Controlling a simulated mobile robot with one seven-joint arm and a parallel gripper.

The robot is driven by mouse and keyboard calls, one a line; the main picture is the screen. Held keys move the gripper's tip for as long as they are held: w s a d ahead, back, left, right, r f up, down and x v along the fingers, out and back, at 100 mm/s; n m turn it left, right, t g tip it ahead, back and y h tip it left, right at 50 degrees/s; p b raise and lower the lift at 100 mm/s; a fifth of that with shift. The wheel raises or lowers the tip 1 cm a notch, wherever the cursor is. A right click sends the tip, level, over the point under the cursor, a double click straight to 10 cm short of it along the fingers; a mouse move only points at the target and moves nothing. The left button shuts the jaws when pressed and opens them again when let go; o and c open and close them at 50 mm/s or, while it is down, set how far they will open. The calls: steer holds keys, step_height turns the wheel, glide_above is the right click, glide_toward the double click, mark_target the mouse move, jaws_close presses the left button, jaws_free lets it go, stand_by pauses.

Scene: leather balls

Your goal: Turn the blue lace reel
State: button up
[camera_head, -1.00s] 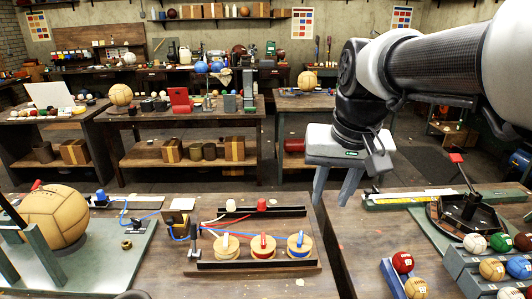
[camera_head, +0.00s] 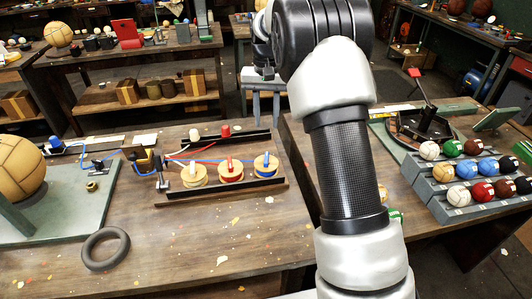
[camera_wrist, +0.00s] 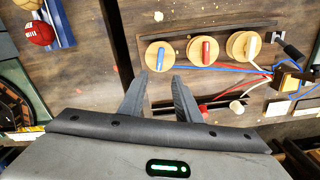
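The blue lace reel (camera_head: 265,168) is a pale wooden disc with a blue upright handle, the rightmost of three reels on a dark-railed board. In the wrist view the blue reel (camera_wrist: 160,66) lies just past my fingertips, its blue handle roughly in line with the gap between them. My gripper (camera_wrist: 159,76) is open and empty. In the head view my gripper (camera_head: 266,118) points down, behind the reels in the picture. No contact with the reel shows.
The red-handled reel (camera_head: 231,175) and the white-handled reel (camera_head: 194,179) stand close beside the blue one. Coloured laces (camera_head: 205,156) run near them. A grey ring (camera_head: 105,249) lies on the open table front. A stepped ball rack (camera_head: 455,194) stands right of my arm.

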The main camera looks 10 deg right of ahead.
mark_target(266, 157)
step_height(266, 157, down, 14)
stand_by(0.3)
jaws_close()
